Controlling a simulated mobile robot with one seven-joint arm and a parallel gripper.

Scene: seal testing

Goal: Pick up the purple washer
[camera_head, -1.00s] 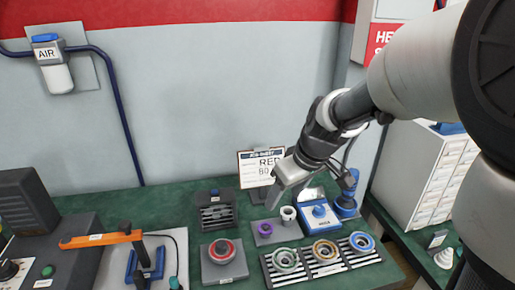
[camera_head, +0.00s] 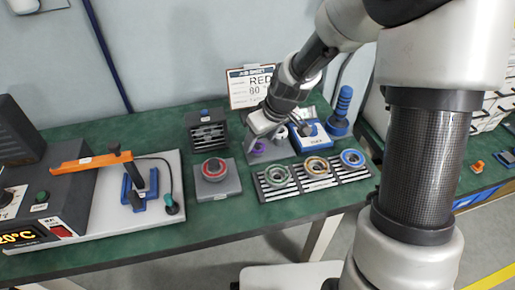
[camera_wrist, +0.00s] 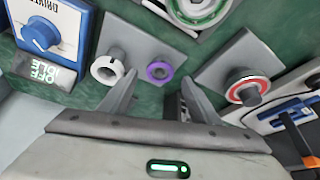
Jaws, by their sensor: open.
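The purple washer (camera_wrist: 159,71) is a small ring on a grey plate (camera_wrist: 143,46), beside a white collar (camera_wrist: 106,69). In the head view the purple washer (camera_head: 260,147) is partly hidden by my gripper (camera_head: 264,138). My gripper (camera_wrist: 158,88) is open and empty. In the wrist view its two fingers are apart, and the washer appears between and just beyond the fingertips. I see no contact with the washer.
A grey block with a red ring (camera_head: 214,168) stands left of the plate. Dark slotted trays (camera_head: 290,190) hold green, orange and blue rings in front. A blue device with a dial (camera_wrist: 41,35) is close by. A job sheet (camera_head: 249,92) stands behind.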

